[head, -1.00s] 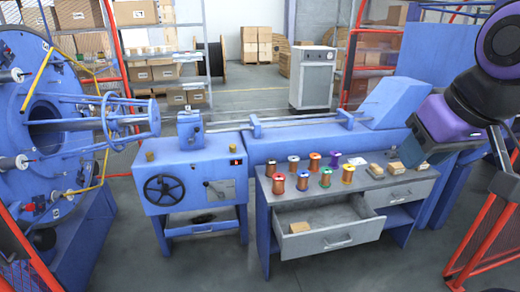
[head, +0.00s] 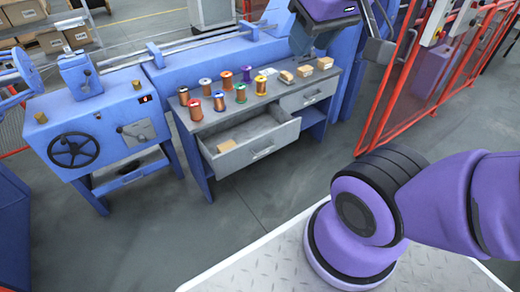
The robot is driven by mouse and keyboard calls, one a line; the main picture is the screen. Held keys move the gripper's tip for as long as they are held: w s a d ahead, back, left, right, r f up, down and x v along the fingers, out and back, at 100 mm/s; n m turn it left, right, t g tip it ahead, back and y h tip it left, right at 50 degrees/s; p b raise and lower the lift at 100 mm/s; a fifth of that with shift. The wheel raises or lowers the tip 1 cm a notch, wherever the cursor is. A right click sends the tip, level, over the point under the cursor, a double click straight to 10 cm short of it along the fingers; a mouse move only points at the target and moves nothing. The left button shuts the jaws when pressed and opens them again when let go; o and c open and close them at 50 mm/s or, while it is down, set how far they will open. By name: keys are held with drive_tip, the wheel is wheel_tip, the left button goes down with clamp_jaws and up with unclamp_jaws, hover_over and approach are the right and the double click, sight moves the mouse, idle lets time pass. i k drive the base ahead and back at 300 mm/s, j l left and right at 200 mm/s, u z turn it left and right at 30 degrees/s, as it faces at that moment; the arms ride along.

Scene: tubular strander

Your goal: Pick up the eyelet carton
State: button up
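Small tan cartons show in the head view, and their labels are too small to tell which holds eyelets. One carton (head: 227,146) lies in the open drawer (head: 250,144) of the grey-topped bench. Three more stand on the bench top at its right end: a left carton (head: 286,77), a middle carton (head: 304,71) and a right carton (head: 325,63). My gripper (head: 335,38) is at the top edge, in front of and above the bench's right end. I see nothing held.
Several wire spools (head: 220,101) stand on the bench top left of the cartons. A blue machine with a black handwheel (head: 74,148) is at left. A red mesh fence (head: 425,70) stands at right. The grey floor (head: 270,205) before the bench is clear.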

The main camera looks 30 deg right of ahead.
sight(324, 64)
drive_tip(key=z, duration=1.3)
drive_tip(key=i+l+u, duration=0.25)
drive_tip(key=i+l, duration=0.15)
drive_tip(key=i, duration=0.25)
drive_tip(key=i+l+u, duration=0.25)
drive_tip(key=i+l, duration=0.3)
drive_tip(key=i+l+u, duration=0.25)
drive_tip(key=i+l, duration=0.4)
drive_tip(key=i+l+u, duration=0.25)
drive_tip(key=i+l, duration=0.3)
drive_tip(key=l, duration=0.2)
